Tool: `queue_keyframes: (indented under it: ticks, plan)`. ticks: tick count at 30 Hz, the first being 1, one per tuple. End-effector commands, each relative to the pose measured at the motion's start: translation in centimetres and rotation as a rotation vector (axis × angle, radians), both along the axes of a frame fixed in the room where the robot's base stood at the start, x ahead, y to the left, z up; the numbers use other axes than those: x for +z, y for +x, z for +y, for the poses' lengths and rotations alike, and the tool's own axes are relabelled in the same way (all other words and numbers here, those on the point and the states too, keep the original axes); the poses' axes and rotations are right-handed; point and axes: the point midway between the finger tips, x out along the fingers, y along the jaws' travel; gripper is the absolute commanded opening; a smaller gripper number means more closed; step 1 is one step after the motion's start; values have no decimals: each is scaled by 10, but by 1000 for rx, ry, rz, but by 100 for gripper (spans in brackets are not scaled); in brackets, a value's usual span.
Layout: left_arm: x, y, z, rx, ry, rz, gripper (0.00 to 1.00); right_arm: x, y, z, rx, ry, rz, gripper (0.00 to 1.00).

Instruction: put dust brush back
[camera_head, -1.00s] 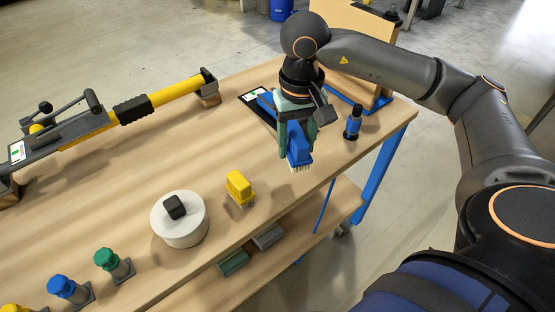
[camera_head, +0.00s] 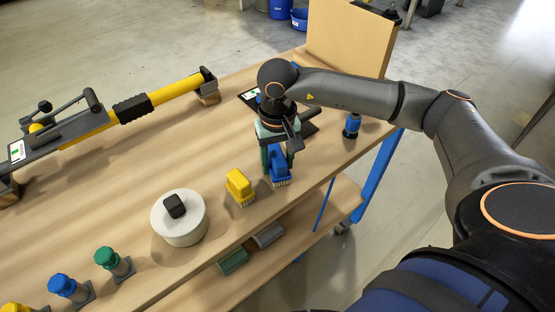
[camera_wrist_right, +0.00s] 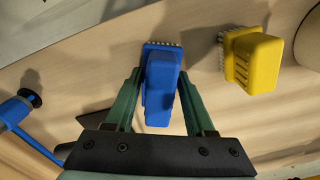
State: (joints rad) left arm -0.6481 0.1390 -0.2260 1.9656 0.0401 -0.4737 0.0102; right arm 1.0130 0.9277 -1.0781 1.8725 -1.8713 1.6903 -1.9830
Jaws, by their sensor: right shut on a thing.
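My right gripper (camera_head: 272,165) is shut on a blue brush (camera_head: 281,170), bristles pointing down, near the front edge of the table. In the right wrist view the blue brush (camera_wrist_right: 161,85) stands between the two green fingers (camera_wrist_right: 161,92). The brush is low over or on the wood; I cannot tell whether the bristles touch it. A yellow brush (camera_head: 239,186) stands on the table just left of it, apart from it; it also shows in the right wrist view (camera_wrist_right: 257,62). My left gripper is out of view.
A white round tub (camera_head: 180,222) with a black knob stands left of the yellow brush. A blue-topped bottle (camera_head: 352,126) stands right of the gripper. A dark flat pad (camera_head: 250,96) lies behind it. A long yellow-and-grey tool (camera_head: 120,110) rests on blocks along the back.

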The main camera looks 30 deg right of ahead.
Motion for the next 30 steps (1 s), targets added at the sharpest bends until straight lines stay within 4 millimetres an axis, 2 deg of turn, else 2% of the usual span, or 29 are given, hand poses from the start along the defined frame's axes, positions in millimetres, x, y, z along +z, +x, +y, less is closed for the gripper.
queue_keyframes:
  ticks: [1,2,9,17,21,23,30]
  plan:
    - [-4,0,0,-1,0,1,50,-3,0,0,0,0,0,10]
    - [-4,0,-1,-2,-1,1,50,-3,0,0,0,0,0,55]
    - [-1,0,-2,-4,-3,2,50,-2,0,0,-1,0,0,82]
    - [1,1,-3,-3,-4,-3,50,-1,0,0,-1,-1,0,84]
    - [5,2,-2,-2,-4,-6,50,6,1,0,-1,0,-2,84]
    - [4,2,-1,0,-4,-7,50,15,1,0,-1,0,-4,84]
    - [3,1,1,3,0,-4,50,68,1,0,0,0,-6,84]
